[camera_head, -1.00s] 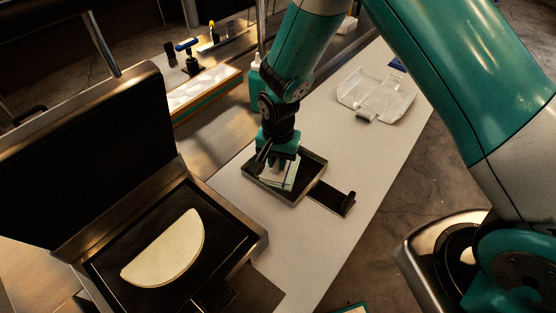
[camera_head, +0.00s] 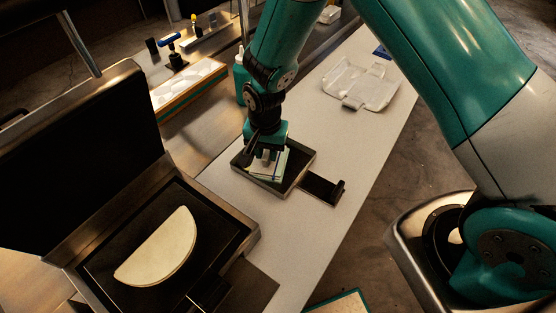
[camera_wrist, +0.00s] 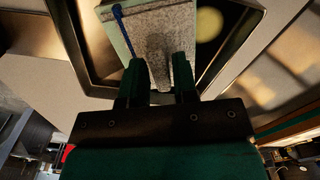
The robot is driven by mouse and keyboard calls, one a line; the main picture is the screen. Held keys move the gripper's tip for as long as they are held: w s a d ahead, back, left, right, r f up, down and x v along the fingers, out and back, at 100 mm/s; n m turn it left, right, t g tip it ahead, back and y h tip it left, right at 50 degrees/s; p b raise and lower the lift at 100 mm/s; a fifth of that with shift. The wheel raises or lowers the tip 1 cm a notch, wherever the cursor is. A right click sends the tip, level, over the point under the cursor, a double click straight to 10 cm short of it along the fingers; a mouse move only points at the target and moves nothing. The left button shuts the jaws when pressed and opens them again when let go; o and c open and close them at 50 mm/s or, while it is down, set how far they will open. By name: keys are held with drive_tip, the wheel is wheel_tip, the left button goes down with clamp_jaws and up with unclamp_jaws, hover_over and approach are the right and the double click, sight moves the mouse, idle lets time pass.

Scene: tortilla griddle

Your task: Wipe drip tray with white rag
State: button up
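The drip tray (camera_head: 303,156) is a shallow dark metal tray with a handle (camera_head: 322,188) toward the lower right. It lies on the pale counter in the head view, and its metal wall (camera_wrist: 72,50) shows in the wrist view. The white rag (camera_head: 278,168), with blue and green stripes, lies folded inside the tray; it also shows in the wrist view (camera_wrist: 150,18). My gripper (camera_head: 265,154) points down over the tray, its fingers (camera_wrist: 160,75) on both sides of a raised grey-white fold of the rag. The fingertips' exact contact is dim.
An open griddle (camera_head: 95,262) with a folded tortilla (camera_head: 157,247) stands left of the tray. A teal bottle (camera_head: 240,80) is close behind my arm. A clear plastic container (camera_head: 362,84) lies farther back on the counter (camera_head: 345,130). The counter right of the tray handle is clear.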

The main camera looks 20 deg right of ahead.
clamp_jaws()
drive_tip(key=shift+w+a, duration=0.2)
drive_tip(key=shift+a, duration=0.4)
drive_tip(key=shift+w+a, duration=0.2)
drive_tip(key=shift+a, duration=0.35)
drive_tip(key=shift+w+d, duration=0.7)
drive_tip(key=shift+d, duration=0.3)
